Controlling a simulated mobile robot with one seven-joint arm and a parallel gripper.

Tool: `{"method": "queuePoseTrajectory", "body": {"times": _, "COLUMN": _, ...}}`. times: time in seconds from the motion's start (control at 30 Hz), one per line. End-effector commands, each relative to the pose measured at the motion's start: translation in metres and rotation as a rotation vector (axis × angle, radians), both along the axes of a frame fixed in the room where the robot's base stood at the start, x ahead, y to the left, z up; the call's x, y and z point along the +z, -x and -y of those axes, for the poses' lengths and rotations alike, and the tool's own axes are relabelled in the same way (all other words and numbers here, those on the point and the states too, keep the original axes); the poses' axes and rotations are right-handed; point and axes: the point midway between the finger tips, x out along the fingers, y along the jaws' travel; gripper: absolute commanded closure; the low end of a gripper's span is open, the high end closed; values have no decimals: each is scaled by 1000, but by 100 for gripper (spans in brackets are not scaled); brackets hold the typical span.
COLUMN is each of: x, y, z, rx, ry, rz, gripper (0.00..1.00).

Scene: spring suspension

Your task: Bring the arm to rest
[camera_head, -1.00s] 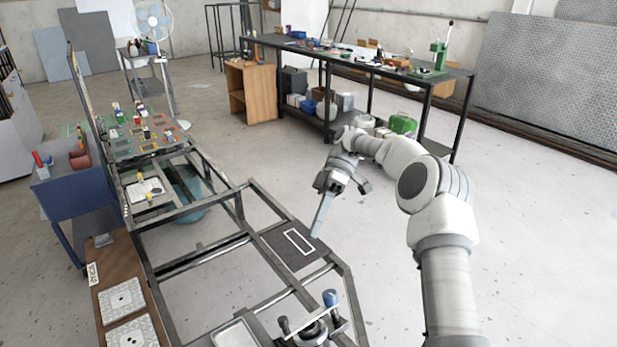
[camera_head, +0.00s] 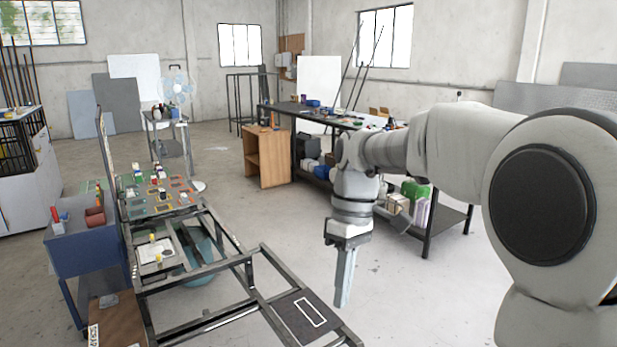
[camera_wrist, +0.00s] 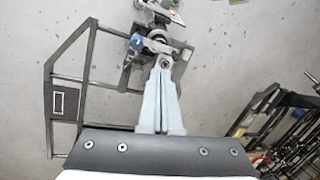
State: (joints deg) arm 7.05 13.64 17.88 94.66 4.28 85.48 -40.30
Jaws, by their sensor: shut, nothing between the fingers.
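My gripper (camera_head: 344,288) hangs from my raised arm in the head view, with its fingers pointing down. It is beside the right end of the metal frame, above open floor, and holds nothing. In the wrist view my gripper (camera_wrist: 164,70) shows its two pale fingers closed together at the tips. The metal frame (camera_head: 262,283) carries a dark plate with a white rectangle outline (camera_head: 311,312). The same frame shows in the wrist view (camera_wrist: 49,50), with a blue-topped clamp-like device (camera_wrist: 150,42) beyond the fingertips. I cannot tell the gap between them.
A long dark workbench (camera_head: 455,218) with loaded shelves stands behind my arm. A wooden cabinet (camera_head: 267,158) is beside it. A blue cart (camera_head: 88,250) and a board of small parts (camera_head: 150,203) are at left. Open floor (camera_head: 415,300) lies right of the metal frame.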

Motion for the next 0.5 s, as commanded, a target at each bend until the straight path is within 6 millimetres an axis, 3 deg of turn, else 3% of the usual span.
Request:
{"method": "queuePoseTrajectory", "body": {"times": 0.2, "x": 18, "y": 38, "z": 19, "rx": -193, "ry": 88, "rz": 156, "gripper": 100}}
{"method": "queuePoseTrajectory", "body": {"times": 0.5, "x": 28, "y": 89, "z": 48, "rx": -475, "ry": 123, "rz": 366, "gripper": 100}}
